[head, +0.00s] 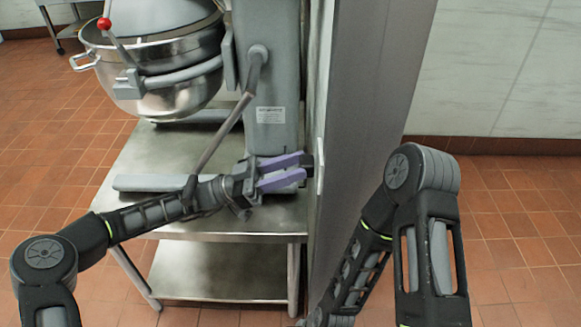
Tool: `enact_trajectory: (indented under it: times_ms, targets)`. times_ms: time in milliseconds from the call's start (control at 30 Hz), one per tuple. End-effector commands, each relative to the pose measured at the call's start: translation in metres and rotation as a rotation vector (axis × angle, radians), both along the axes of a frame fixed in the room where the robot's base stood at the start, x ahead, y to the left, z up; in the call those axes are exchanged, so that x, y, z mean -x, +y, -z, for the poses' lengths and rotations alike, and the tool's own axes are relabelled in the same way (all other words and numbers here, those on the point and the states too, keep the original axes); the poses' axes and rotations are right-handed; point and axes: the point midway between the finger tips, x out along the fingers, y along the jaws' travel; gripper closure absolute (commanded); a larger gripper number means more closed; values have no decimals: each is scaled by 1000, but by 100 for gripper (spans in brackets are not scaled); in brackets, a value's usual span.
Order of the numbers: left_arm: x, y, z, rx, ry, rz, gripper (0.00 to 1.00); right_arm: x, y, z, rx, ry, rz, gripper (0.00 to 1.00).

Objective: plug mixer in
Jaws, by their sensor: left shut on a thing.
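The mixer (272,95) is a grey stand machine with a steel bowl (180,92) and stands on a steel table. My left gripper (304,168) has purple fingers and reaches in from the left, in front of the mixer's column. It is shut on a small dark piece, apparently the plug (308,159), at its fingertips. The plug is close to the side panel; I cannot tell whether they touch. A pale plate, possibly the outlet (319,183), shows edge-on on that panel. My right arm folds down at the right, and its gripper is out of view.
The steel table (160,170) has a lower shelf (215,270). A tall grey panel (370,90) stands close on the right, between the mixer and my right arm. Tiled floor (50,130) is open at left. A pale wall (500,70) is behind.

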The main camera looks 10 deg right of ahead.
Motion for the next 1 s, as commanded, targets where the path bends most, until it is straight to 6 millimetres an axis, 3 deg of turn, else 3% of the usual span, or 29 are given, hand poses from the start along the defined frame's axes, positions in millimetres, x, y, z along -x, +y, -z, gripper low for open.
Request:
enact_trajectory:
  times_ms: [333, 367, 400, 667, 1000]
  targets:
    - [2, -7, 0, 1, 0, 1, 100, 0, 0, 4, 0, 0, 0, 64]
    - [2, -7, 0, 1, 0, 0, 64, 0, 0, 4, 0, 0, 0, 64]
    - [2, -7, 0, 1, 0, 0, 60, 0, 0, 3, 0, 0, 0, 64]
    - [2, -7, 0, 1, 0, 0, 39, 0, 0, 3, 0, 0, 0, 64]
    - [1, -4, 1, 0, 0, -1, 39, 0, 0, 3, 0, 1, 3, 64]
